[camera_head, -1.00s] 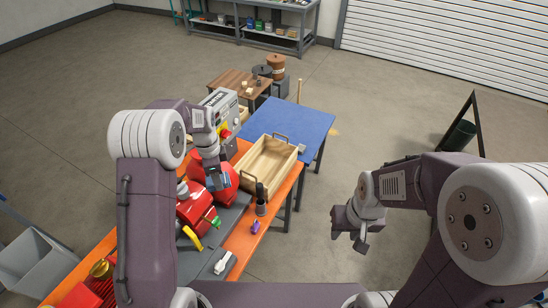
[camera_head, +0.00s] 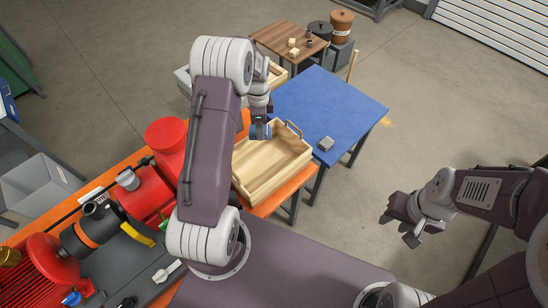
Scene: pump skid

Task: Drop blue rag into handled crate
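My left gripper (camera_head: 261,134) is over the crate's far left part. It is shut on the blue rag (camera_head: 260,131), of which only a small blue patch shows at the fingertips. My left arm hides part of the crate's left side. My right gripper (camera_head: 401,228) is open and empty, out over the floor at the right.
A red pump (camera_head: 150,190) and loose parts fill the orange bench (camera_head: 275,203) at the left. The blue table (camera_head: 325,105) behind the crate is mostly clear, with a small grey block (camera_head: 326,144). A wooden table (camera_head: 285,42) with small blocks stands farther back.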

